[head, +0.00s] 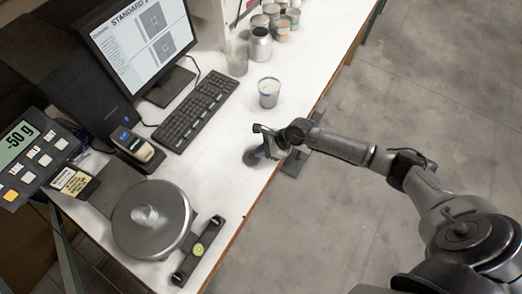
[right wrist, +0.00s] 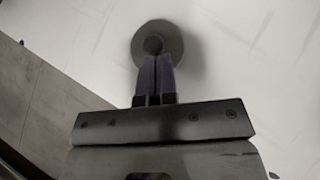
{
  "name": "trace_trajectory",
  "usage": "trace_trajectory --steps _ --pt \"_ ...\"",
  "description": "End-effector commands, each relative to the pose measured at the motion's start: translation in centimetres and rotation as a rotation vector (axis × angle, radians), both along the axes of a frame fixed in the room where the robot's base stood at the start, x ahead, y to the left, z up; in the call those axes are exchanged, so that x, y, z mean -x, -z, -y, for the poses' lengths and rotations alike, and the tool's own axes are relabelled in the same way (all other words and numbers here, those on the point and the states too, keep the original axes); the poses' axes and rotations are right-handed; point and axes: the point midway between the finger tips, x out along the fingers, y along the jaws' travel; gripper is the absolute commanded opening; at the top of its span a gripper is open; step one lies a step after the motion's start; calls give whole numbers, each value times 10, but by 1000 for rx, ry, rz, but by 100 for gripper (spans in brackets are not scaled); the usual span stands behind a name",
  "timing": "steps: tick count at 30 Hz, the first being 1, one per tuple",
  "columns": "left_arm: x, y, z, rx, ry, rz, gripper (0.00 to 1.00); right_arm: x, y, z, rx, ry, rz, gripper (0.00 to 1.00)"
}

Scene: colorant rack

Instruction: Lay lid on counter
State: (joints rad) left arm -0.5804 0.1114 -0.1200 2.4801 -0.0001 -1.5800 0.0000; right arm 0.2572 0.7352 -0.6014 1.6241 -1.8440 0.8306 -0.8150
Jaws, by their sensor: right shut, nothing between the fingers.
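The lid (right wrist: 172,33) is a round grey disc with a dark knob in the right wrist view, lying on the white counter (right wrist: 255,60). In the head view the lid (head: 249,158) shows partly beside my right gripper (head: 263,151), near the counter's right edge. My right gripper is shut with nothing between its fingers. In the right wrist view the fingertips (right wrist: 154,57) overlap the lid near its knob; I cannot tell whether they touch it. My left gripper is not in view.
A keyboard (head: 196,110) and monitor stand left. A round scale (head: 125,225) and spirit level (head: 199,249) are at the front. Counter around the lid is mostly bare.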

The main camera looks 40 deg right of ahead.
Motion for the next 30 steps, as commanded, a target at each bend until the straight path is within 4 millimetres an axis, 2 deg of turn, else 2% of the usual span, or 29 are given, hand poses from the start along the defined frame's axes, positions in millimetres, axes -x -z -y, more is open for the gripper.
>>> trace_trajectory --steps 5,12,16,30 --pt "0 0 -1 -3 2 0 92 -2 0 -3 -1 0 0 0" --pt "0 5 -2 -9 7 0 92 -27 0 -45 -2 -2 3 0" --pt "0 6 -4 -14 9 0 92 -35 0 -59 0 -1 2 0" --pt "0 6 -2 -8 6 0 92 -35 0 -62 1 0 0 0"
